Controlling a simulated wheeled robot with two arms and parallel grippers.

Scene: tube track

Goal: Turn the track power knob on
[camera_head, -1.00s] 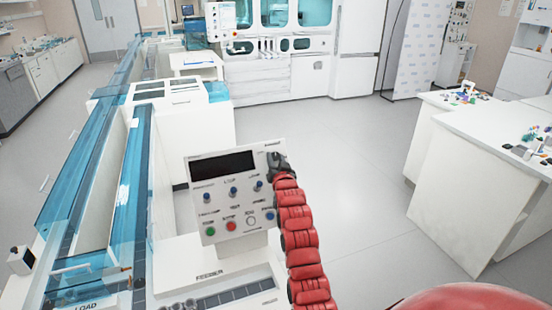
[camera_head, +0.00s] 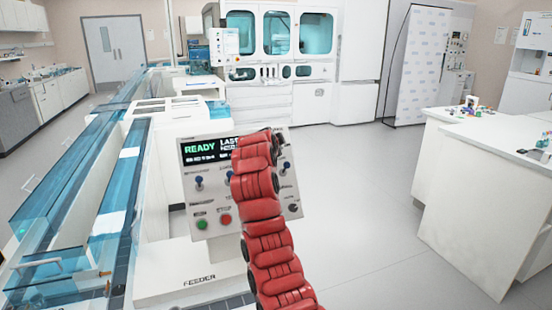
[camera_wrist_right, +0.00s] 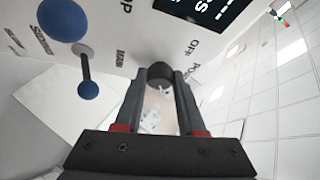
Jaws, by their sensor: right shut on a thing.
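The white control panel (camera_head: 196,222) stands on the feeder, with a lit screen (camera_head: 208,149) reading READY in green. In the right wrist view a black round knob (camera_wrist_right: 160,71) sits on the panel beside lettering that includes OFF. My right gripper (camera_wrist_right: 162,84) is shut on this knob, one dark finger on each side. In the head view the right gripper (camera_head: 278,140) is at the panel's upper right, and my red arm covers much of the panel and the knob. My left gripper is not in view.
Blue-tipped levers (camera_head: 199,181) stand on the panel; blue balls (camera_wrist_right: 62,19) show close to the fingers in the wrist view. Green (camera_head: 201,224) and red (camera_head: 226,219) buttons sit low on the panel. A blue-covered track (camera_head: 115,190) runs at left. Open floor lies right.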

